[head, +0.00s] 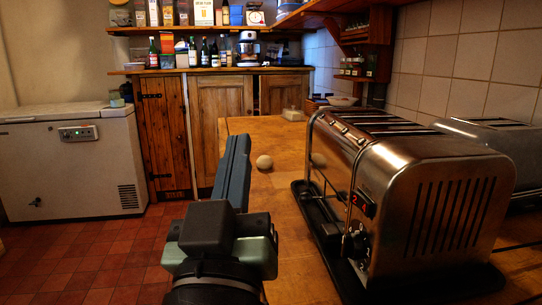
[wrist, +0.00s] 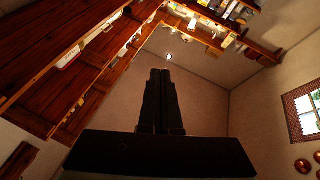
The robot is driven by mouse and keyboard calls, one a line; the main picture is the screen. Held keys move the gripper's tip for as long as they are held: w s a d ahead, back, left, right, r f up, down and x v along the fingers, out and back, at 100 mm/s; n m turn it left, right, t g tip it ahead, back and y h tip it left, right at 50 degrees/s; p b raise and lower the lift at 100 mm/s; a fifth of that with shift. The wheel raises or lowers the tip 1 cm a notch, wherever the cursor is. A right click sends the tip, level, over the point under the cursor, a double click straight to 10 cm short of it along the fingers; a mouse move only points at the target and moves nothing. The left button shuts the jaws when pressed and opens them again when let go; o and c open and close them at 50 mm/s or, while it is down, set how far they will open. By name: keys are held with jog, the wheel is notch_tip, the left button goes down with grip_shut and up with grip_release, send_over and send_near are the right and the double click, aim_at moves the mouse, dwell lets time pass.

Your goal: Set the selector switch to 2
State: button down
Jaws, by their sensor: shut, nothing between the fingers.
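A large steel toaster (head: 430,185) stands on the wooden counter at the right in the head view. A small dark panel with a red mark, perhaps a digit 2, (head: 362,203) is on its front end. Below it is a dark round selector knob (head: 356,243) with pale marks around it; its setting is too small to read. My gripper (wrist: 161,73) is shut and empty in the wrist view, pointing at a bare wall and ceiling. My arm is left of the toaster in the head view, apart from the knob. The toaster is not in the wrist view.
A second steel appliance (head: 490,130) stands behind the toaster at the right. A white chest freezer (head: 70,160) is at the left. Shelves with bottles line the back wall.

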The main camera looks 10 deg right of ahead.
aim_at(360, 203)
jog(key=d+f+n+g+h+p, duration=0.3)
jog(key=f+n+g+h+p, duration=0.35)
jog(key=p, duration=1.15)
jog(key=s+f+n+g+p, duration=0.2)
jog(key=s+p, duration=0.3)
jog(key=p, duration=0.3)
jog(key=shift+s+f+n, duration=0.25)
jog(key=shift+f+n, duration=0.2)
jog(key=shift+n, duration=0.3)
jog(key=shift+w+d+h, duration=0.1)
jog(key=shift+d+h, duration=0.05)
jog(key=shift+h, duration=0.1)
jog(key=s+d+p+x, duration=0.2)
jog(key=p+x, duration=0.1)
jog(key=x, duration=0.9)
jog(key=shift+w+d+f+p, duration=0.15)
jog(key=shift+w+d+p, duration=0.15)
jog(key=shift+d, duration=0.05)
